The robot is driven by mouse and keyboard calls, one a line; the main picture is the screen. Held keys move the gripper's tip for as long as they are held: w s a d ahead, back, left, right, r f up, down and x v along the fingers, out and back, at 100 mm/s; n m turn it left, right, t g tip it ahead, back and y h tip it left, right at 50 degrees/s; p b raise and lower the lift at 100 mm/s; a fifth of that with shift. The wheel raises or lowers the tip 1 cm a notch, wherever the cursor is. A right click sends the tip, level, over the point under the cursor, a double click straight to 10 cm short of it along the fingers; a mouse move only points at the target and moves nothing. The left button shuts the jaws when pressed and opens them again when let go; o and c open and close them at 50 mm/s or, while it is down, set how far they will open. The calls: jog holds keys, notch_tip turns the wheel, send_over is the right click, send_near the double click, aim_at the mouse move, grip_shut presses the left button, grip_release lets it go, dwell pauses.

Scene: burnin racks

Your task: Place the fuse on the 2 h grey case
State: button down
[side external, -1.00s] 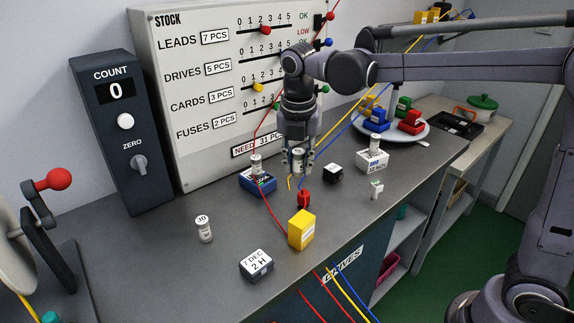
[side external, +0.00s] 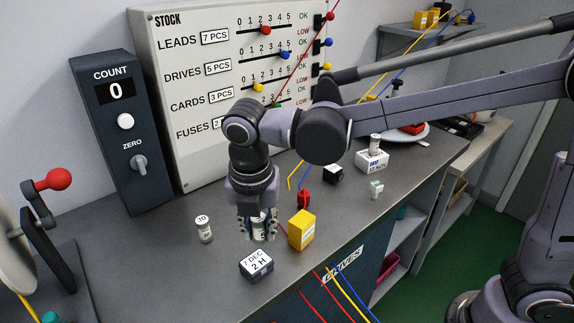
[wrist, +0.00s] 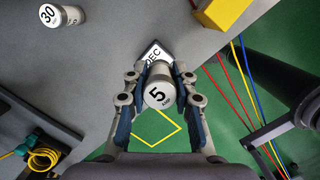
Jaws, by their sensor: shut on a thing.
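My gripper (side external: 258,230) is shut on a white and grey fuse (side external: 259,229), which is upright. In the wrist view the fuse's top (wrist: 158,95) reads 5, between the fingers of my gripper (wrist: 159,97). The grey case (side external: 257,265), marked 7 DEC 2 H, lies on the bench just in front of and below the held fuse. In the wrist view the case (wrist: 152,50) shows beyond the fuse, which hides part of it; only "DEC" reads there. The fuse appears above bench level and apart from the case.
A yellow block (side external: 302,231) stands close right of my gripper, with a red piece (side external: 304,199) behind it. Another fuse (side external: 203,229), marked 30, stands to the left. A white case (side external: 372,161) bears a fuse (side external: 375,143) farther back. The bench's front edge is near the grey case.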

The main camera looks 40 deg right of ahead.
aim_at(256, 258)
jog(key=shift+a+f, duration=0.4)
jog(key=shift+a, duration=0.25)
jog(key=shift+f, duration=2)
jog(key=shift+f, duration=0.1)
jog(key=c, duration=1.1)
grip_release()
